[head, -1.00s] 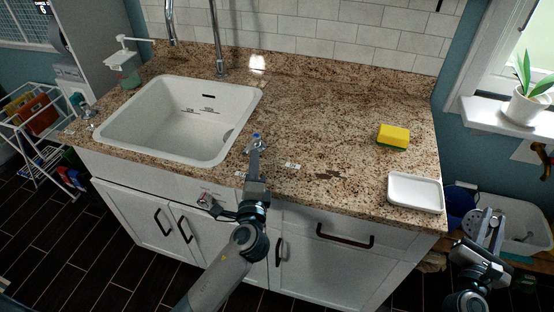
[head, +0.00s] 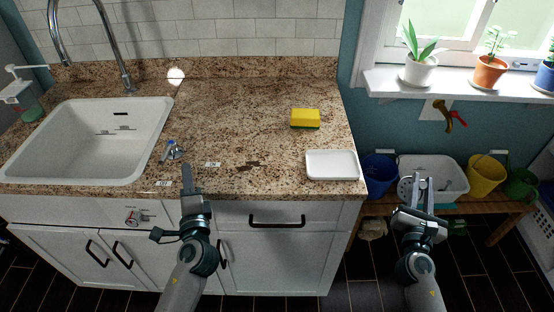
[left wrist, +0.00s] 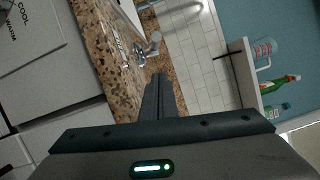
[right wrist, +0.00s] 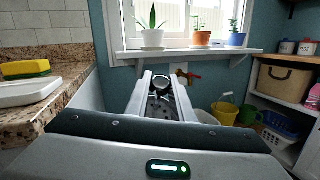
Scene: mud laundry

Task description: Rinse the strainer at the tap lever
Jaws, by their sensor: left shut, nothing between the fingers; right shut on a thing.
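My right gripper (head: 423,180) is shut on the strainer (head: 405,188), a grey disc with holes, held in the air right of the counter. The strainer also shows between the fingers in the right wrist view (right wrist: 158,108), partly hidden by them. The chrome tap lever (head: 173,151) with a blue mark stands on the counter just right of the sink (head: 88,140). It also shows in the left wrist view (left wrist: 147,48). My left gripper (head: 191,178) is shut and empty, at the counter's front edge, a little short of the lever. The tall chrome tap (head: 113,50) rises behind the sink.
A yellow-green sponge (head: 305,118) and a white tray (head: 332,165) lie on the counter's right part. A brass wall tap with a red handle (head: 450,116) is above a low bench with a white basin (head: 440,172) and buckets. Potted plants line the sill (head: 455,88).

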